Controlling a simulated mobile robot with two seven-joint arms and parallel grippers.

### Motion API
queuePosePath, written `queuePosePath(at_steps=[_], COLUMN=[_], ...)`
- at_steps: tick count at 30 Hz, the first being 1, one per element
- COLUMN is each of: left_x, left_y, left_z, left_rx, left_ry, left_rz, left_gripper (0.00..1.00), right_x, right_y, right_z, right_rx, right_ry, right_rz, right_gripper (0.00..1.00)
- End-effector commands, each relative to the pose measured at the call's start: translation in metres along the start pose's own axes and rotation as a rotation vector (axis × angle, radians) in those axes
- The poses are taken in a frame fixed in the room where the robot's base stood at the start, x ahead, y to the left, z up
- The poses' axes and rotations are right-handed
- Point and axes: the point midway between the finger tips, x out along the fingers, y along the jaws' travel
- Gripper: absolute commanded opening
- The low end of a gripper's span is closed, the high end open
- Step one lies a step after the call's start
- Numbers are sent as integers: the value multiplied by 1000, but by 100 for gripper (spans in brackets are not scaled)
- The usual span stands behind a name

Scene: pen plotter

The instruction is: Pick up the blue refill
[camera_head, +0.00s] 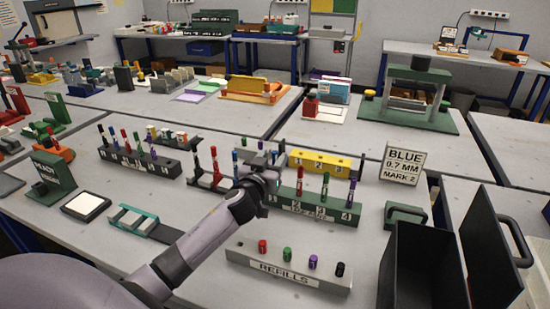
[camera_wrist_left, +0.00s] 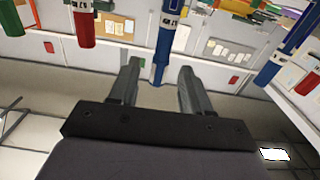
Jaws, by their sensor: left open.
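The white-fronted refills block (camera_head: 290,271) stands at the front of the table. Red (camera_head: 262,246), green (camera_head: 287,254), purple (camera_head: 312,261) and black (camera_head: 340,269) refills stand in it; I see no blue one there. My left gripper (camera_head: 271,162) is above the left end of the green numbered rack (camera_head: 318,208), open. In the left wrist view, a blue labelled cylinder (camera_wrist_left: 167,38) has its narrow end between the spread fingers (camera_wrist_left: 160,73). I cannot tell whether it is the refill or a pen, or whether the fingers touch it. My right gripper is out of view.
A sign reading BLUE 0.7 MM MARK 2 (camera_head: 403,164) stands at the right. A yellow rack (camera_head: 325,161) is behind the green one, a black pen rack (camera_head: 140,162) at the left. A dark open box (camera_head: 420,268) stands at the front right.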

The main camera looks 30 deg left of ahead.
Motion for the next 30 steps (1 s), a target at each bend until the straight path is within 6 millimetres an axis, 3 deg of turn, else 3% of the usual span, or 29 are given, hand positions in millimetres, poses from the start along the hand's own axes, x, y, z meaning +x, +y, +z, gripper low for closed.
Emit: queuePosePath(at_steps=[9, 19, 20, 24, 30], left_x=[32, 35, 35, 35, 35], left_y=[2, 2, 2, 2, 2], left_z=[1, 0, 1, 1, 1], left_rx=[-1, -1, -1, -1, -1], left_ry=[0, 0, 0, 0, 0], left_rz=[1, 1, 1, 0, 0], left_gripper=[48, 48, 41, 0, 0], right_x=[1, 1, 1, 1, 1], right_y=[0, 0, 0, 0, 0], right_z=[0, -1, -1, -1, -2], right_rx=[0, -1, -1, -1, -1], right_ry=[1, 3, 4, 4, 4], right_rz=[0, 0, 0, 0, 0], right_gripper=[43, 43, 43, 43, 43])
